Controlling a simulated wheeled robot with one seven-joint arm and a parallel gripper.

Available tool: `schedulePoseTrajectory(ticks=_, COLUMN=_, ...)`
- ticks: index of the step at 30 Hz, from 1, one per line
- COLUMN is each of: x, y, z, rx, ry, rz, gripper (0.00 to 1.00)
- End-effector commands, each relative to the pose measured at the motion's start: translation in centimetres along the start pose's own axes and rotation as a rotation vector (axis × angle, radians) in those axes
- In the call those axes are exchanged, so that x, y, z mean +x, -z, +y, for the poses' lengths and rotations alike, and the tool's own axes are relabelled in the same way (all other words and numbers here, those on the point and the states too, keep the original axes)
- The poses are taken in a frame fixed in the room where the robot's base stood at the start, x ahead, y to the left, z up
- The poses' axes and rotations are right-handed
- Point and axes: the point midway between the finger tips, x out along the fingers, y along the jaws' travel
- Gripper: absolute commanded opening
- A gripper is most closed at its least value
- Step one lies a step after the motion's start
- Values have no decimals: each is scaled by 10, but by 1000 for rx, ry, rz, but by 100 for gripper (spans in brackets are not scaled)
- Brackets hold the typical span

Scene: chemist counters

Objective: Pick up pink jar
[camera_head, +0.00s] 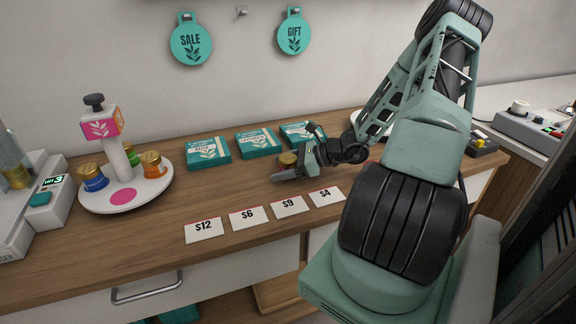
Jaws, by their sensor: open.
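No jar that shows clearly as pink is in view. A small gold-lidded jar (288,159) stands on the wooden counter just behind my gripper (290,174), and its body is mostly hidden, so I cannot tell its colour. My gripper is open, low over the counter, pointing left. I cannot tell whether it touches the jar. On the left, a round white stand (125,196) with a pink disc marking and a pink-sided post holds a blue jar (92,178), a green jar (131,154) and an orange jar (152,165), all gold-lidded.
Teal boxes (207,150) stand in a row behind my gripper. White price cards (248,219) lie along the front edge of the counter (150,235). A white device (35,205) is at the far left. Counter between the stand and my gripper is clear.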

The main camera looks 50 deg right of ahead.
Motion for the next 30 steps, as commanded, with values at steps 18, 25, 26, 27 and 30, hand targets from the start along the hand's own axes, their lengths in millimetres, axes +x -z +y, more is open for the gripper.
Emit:
schedulePoseTrajectory(ticks=18, x=0, y=0, z=0, rx=0, ry=0, rz=0, gripper=24)
schedulePoseTrajectory(ticks=25, x=-3, y=-7, z=0, rx=0, ry=0, rz=0, gripper=24)
schedulePoseTrajectory(ticks=26, x=-4, y=-10, z=0, rx=-1, ry=1, rz=0, gripper=24)
schedulePoseTrajectory(ticks=27, x=-6, y=-14, z=0, rx=-3, ry=1, rz=0, gripper=24)
schedulePoseTrajectory(ticks=30, x=-12, y=-28, z=-1, rx=-4, ry=2, rz=2, gripper=24)
